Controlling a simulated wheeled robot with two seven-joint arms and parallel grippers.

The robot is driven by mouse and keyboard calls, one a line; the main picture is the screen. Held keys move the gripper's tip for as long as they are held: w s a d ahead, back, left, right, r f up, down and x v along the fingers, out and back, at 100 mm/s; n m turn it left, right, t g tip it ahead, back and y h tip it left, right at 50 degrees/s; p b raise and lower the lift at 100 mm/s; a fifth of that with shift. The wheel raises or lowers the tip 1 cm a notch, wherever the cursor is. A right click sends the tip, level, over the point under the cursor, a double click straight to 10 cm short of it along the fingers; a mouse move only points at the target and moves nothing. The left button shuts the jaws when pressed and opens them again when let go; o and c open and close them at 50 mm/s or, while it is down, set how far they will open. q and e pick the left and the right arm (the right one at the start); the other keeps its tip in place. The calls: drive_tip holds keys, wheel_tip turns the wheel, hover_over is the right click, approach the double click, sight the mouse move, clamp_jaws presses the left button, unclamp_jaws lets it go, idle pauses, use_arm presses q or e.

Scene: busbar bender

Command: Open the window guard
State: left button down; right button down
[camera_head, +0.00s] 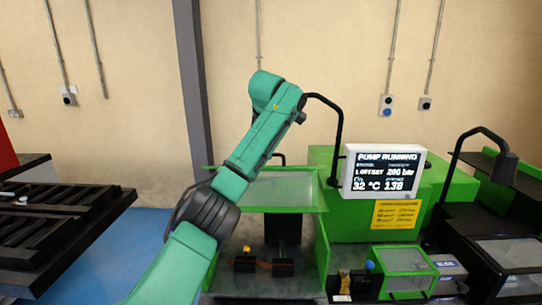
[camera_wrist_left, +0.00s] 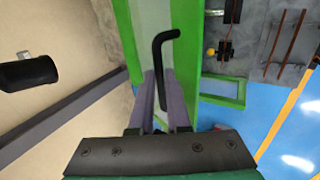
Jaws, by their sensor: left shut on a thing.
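The window guard (camera_head: 285,190) is a pale clear pane in a green frame on the green machine. In the head view it sits tilted above the front opening, with the tooling visible below it. My right gripper is in neither view.
A white pump display (camera_head: 383,172) stands right of the guard. A black lamp (camera_head: 497,155) is at far right. A small green-framed box (camera_head: 404,270) is at the front right. A dark slatted table (camera_head: 45,230) stands left, with blue floor (camera_head: 130,255) between.

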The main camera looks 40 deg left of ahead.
use_arm(q)
drive_tip(key=shift+w+a, duration=0.25)
drive_tip(key=shift+a, duration=0.2)
drive_tip(key=c, duration=1.2)
unclamp_jaws()
drive_tip(key=o, duration=0.3)
drive_tip(key=shift+s, duration=0.15)
drive_tip(key=shift+s+a, duration=0.2)
drive_tip(key=shift+d+r, duration=0.3)
drive_tip(key=shift+r, duration=0.1)
drive_tip(key=b+v, duration=0.1)
drive_tip(key=v, duration=0.3)
drive_tip(key=b+v, duration=0.1)
drive_tip(key=v, duration=0.4)
drive_tip(key=b+v, duration=0.1)
drive_tip(key=v, duration=0.3)
drive_tip(key=shift+s+a+r, duration=0.15)
drive_tip(key=shift+s+r, duration=0.15)
drive_tip(key=shift+s, duration=0.1)
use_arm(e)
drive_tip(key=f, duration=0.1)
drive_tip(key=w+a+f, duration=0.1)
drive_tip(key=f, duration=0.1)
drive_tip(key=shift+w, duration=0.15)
